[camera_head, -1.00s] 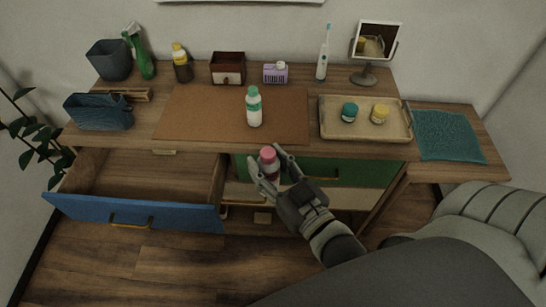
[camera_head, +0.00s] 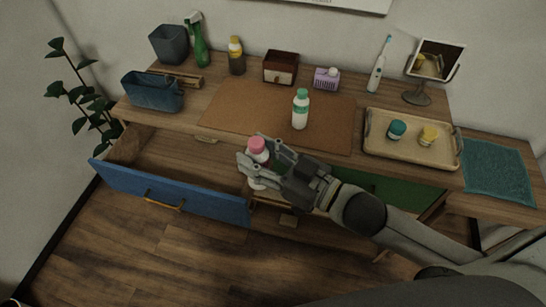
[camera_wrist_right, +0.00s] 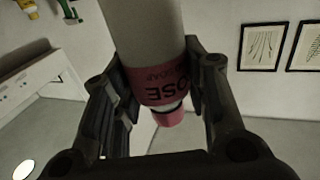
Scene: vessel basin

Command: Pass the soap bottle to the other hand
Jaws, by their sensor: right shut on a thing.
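The soap bottle (camera_head: 258,148) has a pink cap and a dark pink label. My right gripper (camera_head: 255,163) is shut on it and holds it in front of the desk, by the right end of the open blue drawer. In the right wrist view the bottle (camera_wrist_right: 163,85) sits between both fingers (camera_wrist_right: 158,90), with part of a label reading "OSE" and "SOAP" showing and the pink cap towards the bottom of the picture. Fingers hide part of the bottle in the head view. My left gripper is not in view.
A white bottle with a green cap (camera_head: 300,112) stands on the brown mat (camera_head: 235,108). A tray (camera_head: 375,148) with two jars is at right. The blue drawer (camera_head: 170,190) is pulled out, empty where seen. A green drawer front (camera_head: 400,190) is behind my right arm.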

